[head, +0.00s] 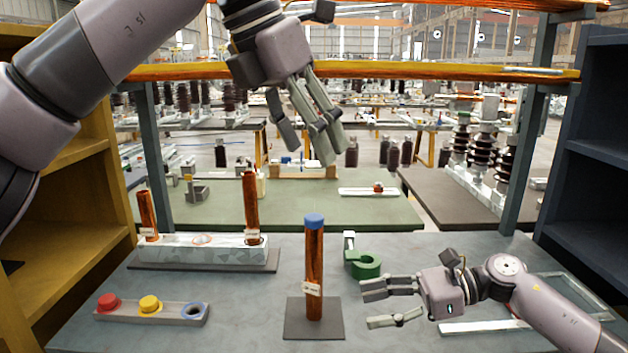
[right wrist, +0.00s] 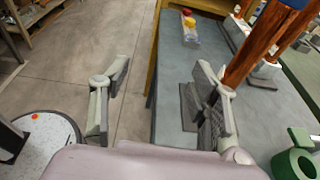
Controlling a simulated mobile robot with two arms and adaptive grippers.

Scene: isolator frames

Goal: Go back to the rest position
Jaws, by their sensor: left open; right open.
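My left gripper (head: 302,130) hangs open and empty high in the head view, above the table and level with the frame's upper bar. My right gripper (head: 392,304) is open and empty at the right of the table, its fingers pointing left. Its fingers (right wrist: 165,105) also show apart in the right wrist view, with floor and table edge between them. A copper-coloured post (head: 314,270) with a blue cap stands upright on a dark square base, left of my right gripper and apart from it in the head view.
A green ring-shaped part (head: 366,265) lies just behind my right gripper. A tray (head: 180,314) with red and yellow caps and a blue ring is at front left. A white block (head: 205,252) with two copper posts stands behind it. Shelves (head: 70,220) flank the grey table (head: 235,335).

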